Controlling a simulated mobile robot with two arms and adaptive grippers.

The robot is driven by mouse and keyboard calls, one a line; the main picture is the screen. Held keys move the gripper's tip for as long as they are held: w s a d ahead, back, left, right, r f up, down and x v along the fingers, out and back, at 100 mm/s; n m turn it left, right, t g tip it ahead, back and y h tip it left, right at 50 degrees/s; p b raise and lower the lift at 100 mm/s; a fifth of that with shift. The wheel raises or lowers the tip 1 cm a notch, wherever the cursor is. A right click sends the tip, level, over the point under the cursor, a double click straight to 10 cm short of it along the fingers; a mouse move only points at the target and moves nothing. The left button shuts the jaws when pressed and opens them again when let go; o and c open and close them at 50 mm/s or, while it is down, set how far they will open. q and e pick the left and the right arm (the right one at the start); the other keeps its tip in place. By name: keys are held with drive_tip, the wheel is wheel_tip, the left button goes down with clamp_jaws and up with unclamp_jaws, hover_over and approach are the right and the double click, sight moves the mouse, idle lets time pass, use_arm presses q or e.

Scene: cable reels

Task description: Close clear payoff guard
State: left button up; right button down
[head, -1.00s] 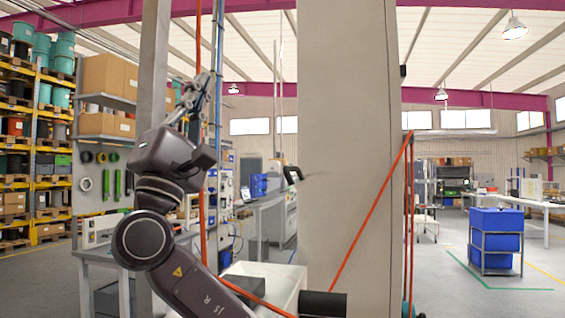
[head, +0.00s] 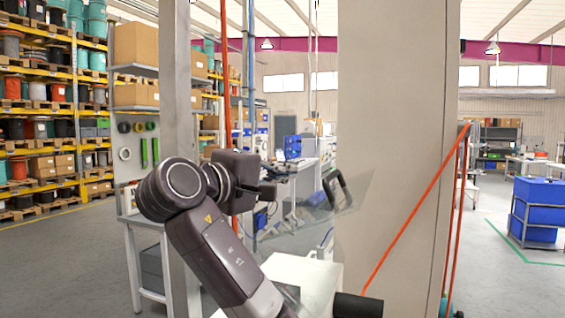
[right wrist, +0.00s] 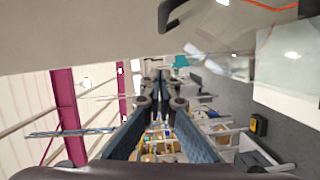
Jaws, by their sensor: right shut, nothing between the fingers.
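The clear payoff guard (head: 305,232) is a tilted, see-through panel in the middle of the head view, in front of the pillar's left edge. Its black handle (head: 329,190) is at the panel's upper right; a dark handle-like part also shows at the top of the right wrist view (right wrist: 168,14). My right gripper (head: 268,191) is left of the handle, with a gap between them. Its fingers converge in the right wrist view (right wrist: 163,84) and hold nothing. My left gripper is out of view.
A wide beige pillar (head: 392,130) stands right of the guard. A white surface (head: 302,272) and a black roller (head: 357,307) lie below. An orange cable (head: 415,208) slants up across the pillar. A grey post (head: 176,80) stands behind my right arm.

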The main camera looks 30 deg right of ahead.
drive_tip(key=p, duration=0.3)
hover_over(318, 200)
drive_tip(key=w+a, duration=0.2)
drive_tip(key=w, duration=0.1)
drive_tip(key=shift+r, duration=0.1)
drive_tip(key=shift+s+d+f+p, duration=0.2)
drive_tip(key=shift+s+d+p, duration=0.15)
drive_tip(key=shift+s, duration=0.3)
drive_tip(key=shift+s+d+f+p, duration=0.15)
drive_tip(key=shift+s+d+p, duration=0.2)
drive_tip(key=shift+s, duration=0.25)
drive_tip(key=shift+s+d+f, duration=0.1)
drive_tip(key=shift+s+d, duration=0.15)
drive_tip(key=shift+s, duration=0.2)
drive_tip(key=shift+w+f, duration=0.1)
